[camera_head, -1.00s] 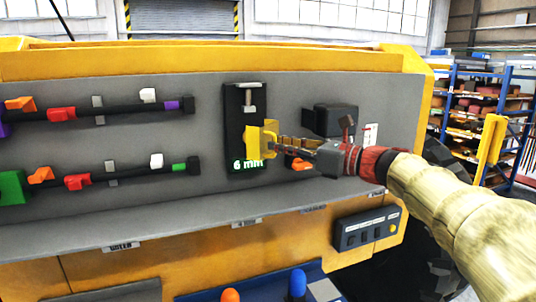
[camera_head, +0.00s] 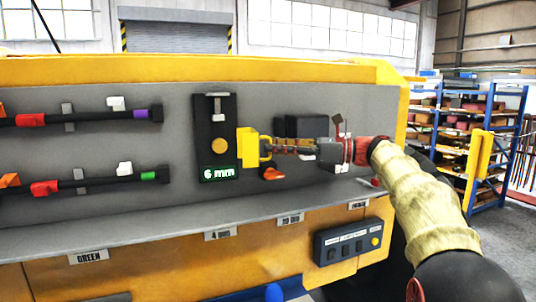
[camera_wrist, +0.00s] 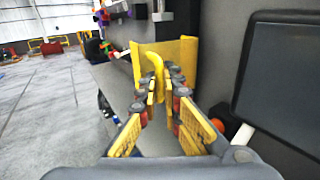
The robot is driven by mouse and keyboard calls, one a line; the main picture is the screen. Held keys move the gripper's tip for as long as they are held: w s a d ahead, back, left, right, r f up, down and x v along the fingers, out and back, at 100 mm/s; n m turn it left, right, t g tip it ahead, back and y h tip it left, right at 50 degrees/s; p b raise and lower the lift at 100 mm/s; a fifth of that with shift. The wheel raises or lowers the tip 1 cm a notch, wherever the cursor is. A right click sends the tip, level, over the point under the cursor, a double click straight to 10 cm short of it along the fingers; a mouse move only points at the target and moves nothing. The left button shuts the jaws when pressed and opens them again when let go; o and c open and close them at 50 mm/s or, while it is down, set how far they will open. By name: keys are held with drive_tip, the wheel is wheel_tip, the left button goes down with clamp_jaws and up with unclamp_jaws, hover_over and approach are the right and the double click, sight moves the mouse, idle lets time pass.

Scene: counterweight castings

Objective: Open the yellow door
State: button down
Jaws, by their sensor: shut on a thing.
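The yellow door (camera_head: 247,147) stands out from the right edge of a black panel (camera_head: 217,114). A round orange-yellow disc (camera_head: 219,146) on the panel shows uncovered to its left, above a green "6 mm" display (camera_head: 217,173). My gripper (camera_head: 267,147) reaches in from the right and is shut on the door's handle. In the wrist view the door (camera_wrist: 180,53) is ahead, with its curved yellow handle (camera_wrist: 155,65) between the fingertips of my gripper (camera_wrist: 160,88). The fingers partly hide the handle.
A dark box (camera_head: 305,126) is on the grey wall just behind my gripper, with an orange part (camera_head: 272,174) below. Black bars with coloured clips (camera_head: 85,118) are at left. A button box (camera_head: 348,240) sits lower right. A dark screen (camera_wrist: 282,82) is close on the right.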

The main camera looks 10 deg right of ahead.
drive_tip(key=shift+w+d+r, duration=0.2)
drive_tip(key=shift+w+d, duration=0.55)
drive_tip(key=shift+w, duration=0.25)
drive_tip(key=c, duration=2.2)
unclamp_jaws()
drive_tip(key=shift+w+a+f, duration=0.15)
drive_tip(key=shift+a, duration=0.2)
drive_tip(key=shift+o, duration=1.2)
drive_tip(key=shift+d, duration=0.2)
